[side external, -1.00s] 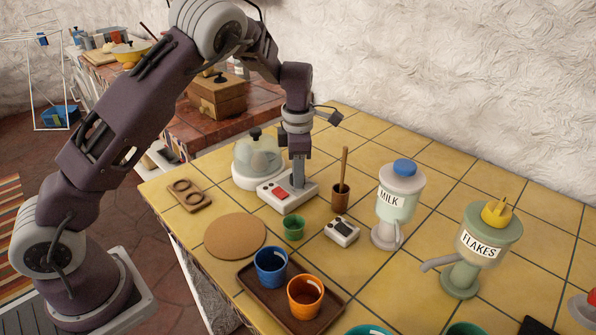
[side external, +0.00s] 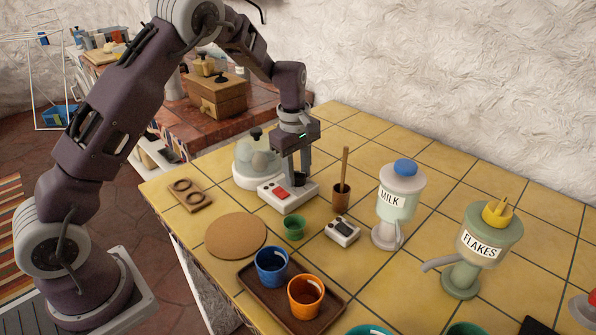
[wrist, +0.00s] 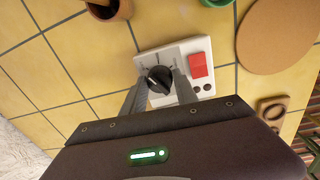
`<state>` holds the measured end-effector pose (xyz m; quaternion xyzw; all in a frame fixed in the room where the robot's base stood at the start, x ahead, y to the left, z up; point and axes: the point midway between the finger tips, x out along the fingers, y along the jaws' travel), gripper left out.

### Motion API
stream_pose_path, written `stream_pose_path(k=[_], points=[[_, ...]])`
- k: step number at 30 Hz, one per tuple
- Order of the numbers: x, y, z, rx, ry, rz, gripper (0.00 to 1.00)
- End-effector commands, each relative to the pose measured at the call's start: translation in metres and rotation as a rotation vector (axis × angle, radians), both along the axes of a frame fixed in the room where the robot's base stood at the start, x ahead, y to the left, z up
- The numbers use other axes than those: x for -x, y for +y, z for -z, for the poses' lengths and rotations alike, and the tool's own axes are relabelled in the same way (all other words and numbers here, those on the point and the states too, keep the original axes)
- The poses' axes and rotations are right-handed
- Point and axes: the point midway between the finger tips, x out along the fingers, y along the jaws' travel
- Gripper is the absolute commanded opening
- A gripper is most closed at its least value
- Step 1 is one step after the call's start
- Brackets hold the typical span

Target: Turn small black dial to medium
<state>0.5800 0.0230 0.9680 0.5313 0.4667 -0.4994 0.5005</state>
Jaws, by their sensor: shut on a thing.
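The small black dial (wrist: 160,79) sits on top of a white box (wrist: 176,47) that also carries a red switch (wrist: 199,65). A pale mark shows on the dial; the setting it points to is too small to read. My gripper (wrist: 161,76) points down with one finger on each side of the dial and is shut on it. In the side view my gripper (side external: 293,178) stands over the back part of the white box (side external: 280,200), and the dial is hidden by the fingers. The red switch (side external: 280,193) shows in front of them.
A domed clear cooker (side external: 257,160) stands just behind the box. A brown pot with a wooden stick (side external: 341,196), a green cup (side external: 293,228) and a small white device (side external: 342,231) are close by. The milk dispenser (side external: 397,210) is farther right.

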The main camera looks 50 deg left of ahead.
Motion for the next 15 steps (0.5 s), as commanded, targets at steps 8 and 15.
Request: stream_pose_path(k=[8,15], points=[[-0.0009,0.0007,-0.0012,0.000,-0.004,0.256,0.00],[-0.0008,0.0015,-0.0014,-0.001,-0.004,0.453,0.00]])
